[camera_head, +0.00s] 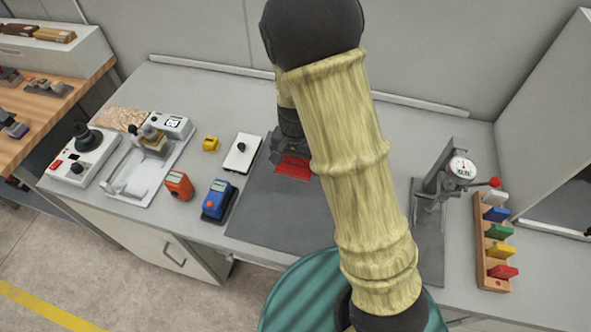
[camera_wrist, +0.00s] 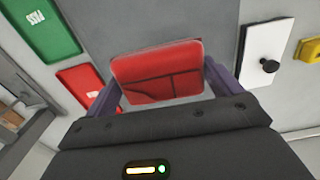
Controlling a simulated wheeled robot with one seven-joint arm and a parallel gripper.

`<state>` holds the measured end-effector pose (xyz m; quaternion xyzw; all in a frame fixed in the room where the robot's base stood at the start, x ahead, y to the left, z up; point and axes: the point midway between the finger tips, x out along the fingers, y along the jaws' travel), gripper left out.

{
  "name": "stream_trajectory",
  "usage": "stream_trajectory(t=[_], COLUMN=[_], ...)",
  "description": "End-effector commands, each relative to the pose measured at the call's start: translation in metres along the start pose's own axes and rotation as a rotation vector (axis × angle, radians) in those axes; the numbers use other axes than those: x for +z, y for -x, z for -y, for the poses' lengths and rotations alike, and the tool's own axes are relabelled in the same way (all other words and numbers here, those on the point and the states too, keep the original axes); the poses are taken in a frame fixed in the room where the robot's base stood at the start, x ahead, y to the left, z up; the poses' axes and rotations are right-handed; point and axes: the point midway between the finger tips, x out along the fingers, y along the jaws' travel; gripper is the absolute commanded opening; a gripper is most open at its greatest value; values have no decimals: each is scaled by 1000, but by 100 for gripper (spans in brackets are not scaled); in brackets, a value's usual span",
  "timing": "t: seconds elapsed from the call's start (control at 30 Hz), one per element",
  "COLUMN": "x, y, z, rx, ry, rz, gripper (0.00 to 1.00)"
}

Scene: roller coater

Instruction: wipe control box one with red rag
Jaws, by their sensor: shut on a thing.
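My gripper (camera_wrist: 163,82) is shut on a red, block-shaped piece with dark lines (camera_wrist: 158,72), which I take to be the red rag. In the head view the red rag (camera_head: 293,167) shows under my gripper (camera_head: 291,160), over the dark grey mat; whether it touches the mat is unclear. A white control box with a black knob and a red button (camera_head: 64,171) stands at the left end of the bench, well apart from my gripper. Another white box with a small display (camera_head: 174,122) stands behind it to the right. I cannot tell which is control box one.
A white plate with a black knob (camera_head: 240,156), a yellow block (camera_head: 210,144), an orange device (camera_head: 178,185) and a blue device (camera_head: 217,200) stand between. A dial gauge stand (camera_head: 440,180) and coloured block rack (camera_head: 482,245) are right. Green (camera_wrist: 40,30) and red (camera_wrist: 80,86) panels lie beside the gripper.

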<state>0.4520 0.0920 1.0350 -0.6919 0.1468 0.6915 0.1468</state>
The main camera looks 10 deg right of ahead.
Motion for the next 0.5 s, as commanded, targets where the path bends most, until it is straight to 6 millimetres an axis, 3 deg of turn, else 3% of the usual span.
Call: stream_trajectory(t=[0.37,0.5], x=[1,0], y=[-51,-58], z=[-1,0], rx=[3,0], ry=[-3,1], rz=[4,1], gripper=[72,72])
